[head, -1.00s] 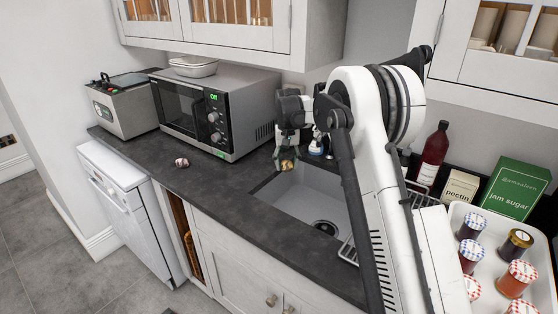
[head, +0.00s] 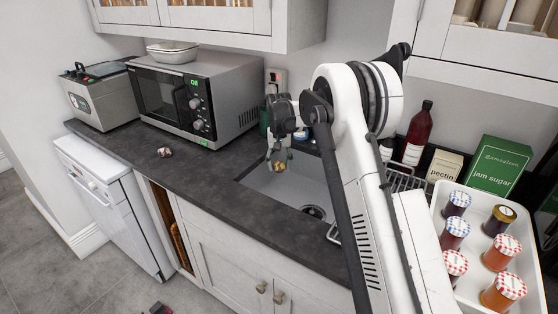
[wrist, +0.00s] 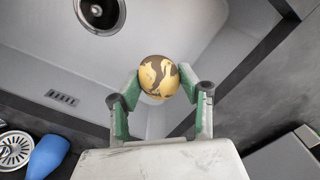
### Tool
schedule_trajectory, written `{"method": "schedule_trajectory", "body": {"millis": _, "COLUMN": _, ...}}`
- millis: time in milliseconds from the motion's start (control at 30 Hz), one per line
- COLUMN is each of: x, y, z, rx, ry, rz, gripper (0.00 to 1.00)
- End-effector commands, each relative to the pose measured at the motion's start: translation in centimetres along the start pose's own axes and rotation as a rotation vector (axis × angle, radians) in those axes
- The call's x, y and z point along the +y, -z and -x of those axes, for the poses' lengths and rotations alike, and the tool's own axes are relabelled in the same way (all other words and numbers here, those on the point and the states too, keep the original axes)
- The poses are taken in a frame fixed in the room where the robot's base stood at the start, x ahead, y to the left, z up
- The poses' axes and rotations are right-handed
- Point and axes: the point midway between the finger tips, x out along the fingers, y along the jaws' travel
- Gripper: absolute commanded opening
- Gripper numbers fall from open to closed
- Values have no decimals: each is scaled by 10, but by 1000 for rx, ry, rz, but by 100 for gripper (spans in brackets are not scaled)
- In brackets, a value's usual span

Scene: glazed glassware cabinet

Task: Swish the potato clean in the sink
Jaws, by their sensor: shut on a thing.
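The potato (wrist: 159,76) is round and yellow with dark brown dirt patches. My gripper (wrist: 160,86) is shut on it, with a green-padded finger on each side. In the head view the potato (head: 280,166) hangs below my gripper (head: 279,160) at the back left part of the sink (head: 262,181). The wrist view shows the grey sink basin (wrist: 180,30) beneath the potato, with the round drain (wrist: 99,14) at the top left. I see no water in the basin. How high the potato is above the basin floor is hard to tell.
A microwave (head: 190,98) stands left of the sink, with a small reddish-white object (head: 164,152) on the counter before it. A wire rack (head: 403,178), bottles (head: 418,135) and a tray of jam jars (head: 470,262) are to the right. A blue item (wrist: 47,156) lies near the sink.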

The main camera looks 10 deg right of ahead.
Motion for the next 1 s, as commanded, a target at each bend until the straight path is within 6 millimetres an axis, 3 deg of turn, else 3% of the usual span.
{"method": "schedule_trajectory", "body": {"millis": 1000, "x": 0, "y": 0, "z": -107, "rx": 0, "ry": 0, "rz": 0, "gripper": 10}}
